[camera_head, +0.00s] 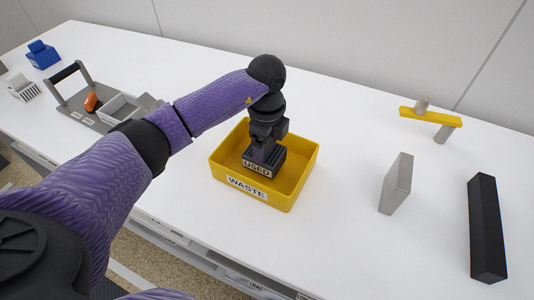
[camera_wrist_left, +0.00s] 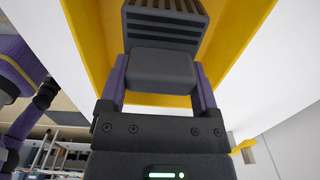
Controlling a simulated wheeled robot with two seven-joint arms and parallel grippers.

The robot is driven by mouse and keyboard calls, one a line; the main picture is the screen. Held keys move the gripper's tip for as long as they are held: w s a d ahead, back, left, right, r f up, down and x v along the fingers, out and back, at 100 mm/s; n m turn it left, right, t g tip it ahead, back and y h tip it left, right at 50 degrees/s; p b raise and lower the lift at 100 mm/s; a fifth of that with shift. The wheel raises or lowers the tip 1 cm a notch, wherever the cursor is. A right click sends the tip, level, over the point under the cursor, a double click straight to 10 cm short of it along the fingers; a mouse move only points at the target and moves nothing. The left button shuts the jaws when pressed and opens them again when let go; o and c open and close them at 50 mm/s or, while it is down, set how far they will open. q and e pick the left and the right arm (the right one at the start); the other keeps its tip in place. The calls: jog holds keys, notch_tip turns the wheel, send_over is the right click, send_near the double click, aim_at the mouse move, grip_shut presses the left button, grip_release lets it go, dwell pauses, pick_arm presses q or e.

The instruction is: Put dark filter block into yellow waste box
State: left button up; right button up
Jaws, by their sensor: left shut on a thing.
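The yellow waste box (camera_head: 297,190) stands on the white table, with a "WASTE" label on its front. The dark filter block (camera_head: 259,162), with a "USED" label, is inside the outline of the box, over its floor. I cannot tell whether it touches the floor. My left gripper (camera_head: 264,142) is above the box, shut on the block. In the left wrist view the dark block (camera_wrist_left: 162,70) sits between the two fingers of my left gripper (camera_wrist_left: 162,80), with the yellow box (camera_wrist_left: 250,18) behind it. My right gripper is not in view.
A grey tray with a black handle (camera_head: 68,74) and an orange item is at the left. A blue block (camera_head: 42,55) is at the far left. A grey slab (camera_head: 396,184), a black bar (camera_head: 487,228) and a yellow bar (camera_head: 431,117) are at the right.

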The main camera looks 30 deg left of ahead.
pick_arm(q)
notch_tip(320, 180, down, 2)
jog(key=shift+f, duration=0.15)
jog(key=o, duration=1)
jog(key=shift+o, duration=0.2)
notch_tip(320, 180, up, 12)
jog(key=p, duration=0.4)
jog(key=shift+f, duration=0.15)
jog(key=shift+r, duration=0.35)
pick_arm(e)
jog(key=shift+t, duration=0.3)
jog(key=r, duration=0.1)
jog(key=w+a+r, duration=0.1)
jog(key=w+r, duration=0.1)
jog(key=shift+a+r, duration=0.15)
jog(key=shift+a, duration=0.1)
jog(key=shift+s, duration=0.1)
